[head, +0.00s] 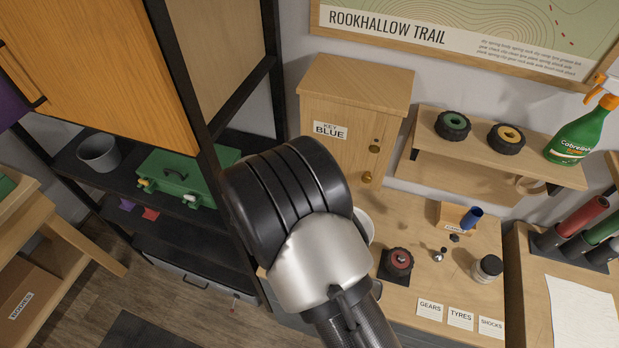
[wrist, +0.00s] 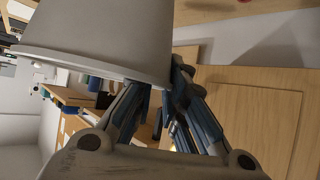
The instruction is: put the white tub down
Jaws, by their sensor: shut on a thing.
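The white tub (wrist: 100,35) fills the upper left of the wrist view. My gripper (wrist: 165,85) is shut on the tub's rim, with a finger on each side of its wall. In the head view only a curved white edge of the tub (head: 366,226) shows, to the right of my arm and in front of the bench. My own arm hides the rest of the tub and my gripper there. I cannot tell how far the tub is above the bench top.
The bench (head: 455,236) holds a red-hubbed wheel (head: 397,262), a dark-lidded jar (head: 487,268), small parts and labels for gears, tyres and shocks. A wooden "Key Blue" cabinet (head: 350,110) stands behind. A dark shelf at left holds a grey bucket (head: 99,153) and green toolbox (head: 180,172).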

